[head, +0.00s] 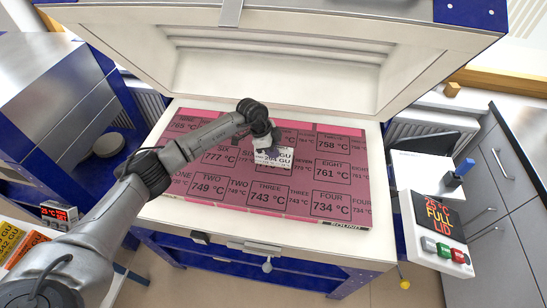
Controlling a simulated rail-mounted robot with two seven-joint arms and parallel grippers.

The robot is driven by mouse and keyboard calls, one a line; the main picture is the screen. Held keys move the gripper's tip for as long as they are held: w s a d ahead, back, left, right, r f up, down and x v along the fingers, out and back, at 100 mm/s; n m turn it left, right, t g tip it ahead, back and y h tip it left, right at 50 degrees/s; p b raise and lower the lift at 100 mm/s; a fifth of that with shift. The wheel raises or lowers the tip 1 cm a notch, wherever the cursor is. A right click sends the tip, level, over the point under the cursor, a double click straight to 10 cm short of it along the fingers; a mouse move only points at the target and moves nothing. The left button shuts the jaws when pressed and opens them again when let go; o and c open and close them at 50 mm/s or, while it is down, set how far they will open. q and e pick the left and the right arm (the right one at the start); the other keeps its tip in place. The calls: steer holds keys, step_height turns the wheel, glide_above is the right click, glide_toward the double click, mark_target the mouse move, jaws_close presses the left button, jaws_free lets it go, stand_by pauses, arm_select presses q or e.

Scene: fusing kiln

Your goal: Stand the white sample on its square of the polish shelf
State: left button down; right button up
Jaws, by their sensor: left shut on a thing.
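The white sample (273,159) is a small pale block with dark print that includes "GU". It is in my left gripper (266,143), which is shut on it over the middle of the pink shelf (222,190). I cannot tell whether the sample touches the shelf. The shelf lies in the open kiln and is marked with outlined squares. Readable ones are "TWO 749 °C", "THREE 743 °C", "FOUR 734 °C", "EIGHT 761 °C" and "SIX 777 °C". The gripper and sample hide part of the middle squares. My right gripper is not in view.
The raised kiln lid (290,70) stands behind the shelf, and a pale rim surrounds it. A control panel (438,225) at the right shows "25 °C FULL LID". A blue cabinet (75,90) stands at the left, with orange cards (12,240) below. The shelf's front squares look clear.

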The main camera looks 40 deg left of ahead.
mark_target(278, 164)
arm_select(q)
steer(key=shift+f+b, duration=0.3)
steer(key=shift+f, duration=1.7)
steer(key=c, duration=1.1)
jaws_free()
steer(key=p+v, duration=0.1)
steer(key=v, duration=1.1)
